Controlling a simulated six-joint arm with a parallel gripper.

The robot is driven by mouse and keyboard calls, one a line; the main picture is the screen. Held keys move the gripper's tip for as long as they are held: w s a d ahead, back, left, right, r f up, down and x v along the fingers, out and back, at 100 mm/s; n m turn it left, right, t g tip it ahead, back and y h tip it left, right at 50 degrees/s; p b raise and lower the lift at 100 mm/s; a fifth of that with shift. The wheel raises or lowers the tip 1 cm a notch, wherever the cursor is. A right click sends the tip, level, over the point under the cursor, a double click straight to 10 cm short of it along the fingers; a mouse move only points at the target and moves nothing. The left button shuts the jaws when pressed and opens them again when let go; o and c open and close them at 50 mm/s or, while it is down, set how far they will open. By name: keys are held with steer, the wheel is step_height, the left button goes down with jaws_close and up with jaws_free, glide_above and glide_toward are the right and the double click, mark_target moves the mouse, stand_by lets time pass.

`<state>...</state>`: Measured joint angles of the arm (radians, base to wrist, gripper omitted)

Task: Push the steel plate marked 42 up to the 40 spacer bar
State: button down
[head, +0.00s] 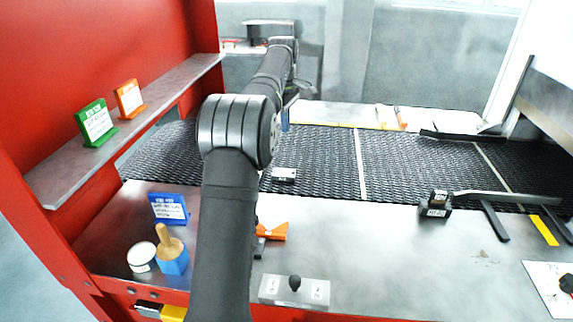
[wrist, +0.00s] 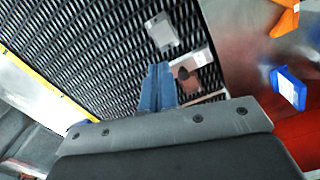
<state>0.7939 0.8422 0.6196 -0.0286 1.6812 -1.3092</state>
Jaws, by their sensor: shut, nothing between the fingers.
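My gripper (head: 285,127) is over the mesh belt in the head view, its blue fingers pointing down. In the wrist view the fingers (wrist: 157,70) are together with nothing between them. A small pale steel plate with a dark mark (head: 283,174) lies on the belt, nearer the front than the fingers. The wrist view shows a light grey plate (wrist: 162,30) beyond the fingertips. A second, brownish plate with a dark spot (wrist: 195,70) lies beside the fingers, partly hidden by them. I cannot read 42 on either plate, nor make out which bar is marked 40.
Black blocks with pale labels (head: 437,205) stand on the front steel table (head: 400,260), with a long grey bar (head: 510,197) beside them. A blue sign (head: 169,208), an orange piece (head: 272,231) and a wooden-handled blue tool (head: 171,255) are also there. The mesh belt right of my gripper is mostly clear.

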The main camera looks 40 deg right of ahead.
steer(key=f+m, duration=0.1)
steer(key=m, duration=0.3)
steer(key=m+g+h, duration=0.2)
steer(key=m, duration=2.7)
glide_above(301, 178)
step_height(301, 178, down, 7)
steer(key=x, duration=0.9)
steer(key=shift+s+f, duration=0.1)
steer(key=shift+s, duration=0.1)
steer(key=shift+w+a, duration=1)
steer(key=shift+w, duration=0.05)
steer(key=shift+w+a, duration=0.4)
steer(key=shift+w, duration=0.05)
